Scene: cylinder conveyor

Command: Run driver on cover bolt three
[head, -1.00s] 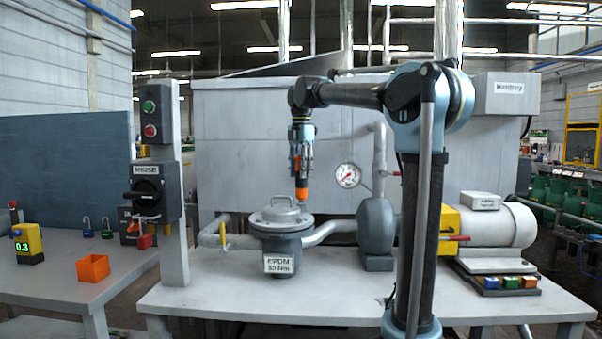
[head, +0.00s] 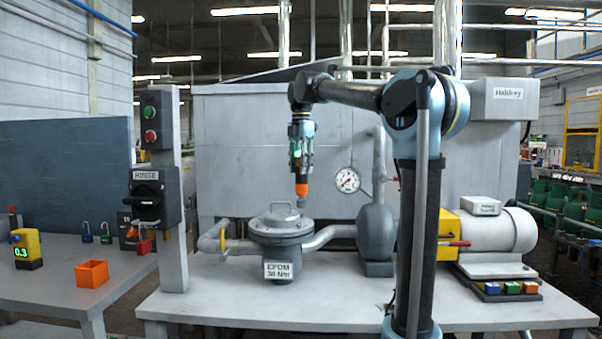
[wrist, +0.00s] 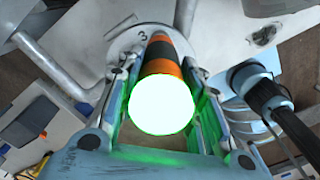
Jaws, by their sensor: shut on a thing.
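My gripper (head: 300,160) is shut on an orange and black driver (head: 301,189), which hangs upright with its tip down. The driver tip is at the right rear part of the cover. I cannot tell if it touches a bolt. In the wrist view a figure 3 is marked on the cover (wrist: 129,44) beside the driver, which hides the bolt there.
A post with a rotary switch (head: 148,198) stands left of the housing. A pressure gauge (head: 347,180), pipes and a motor (head: 498,229) are to the right. The left table holds an orange bin (head: 92,274), a yellow 0.3 display unit (head: 27,250) and padlocks.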

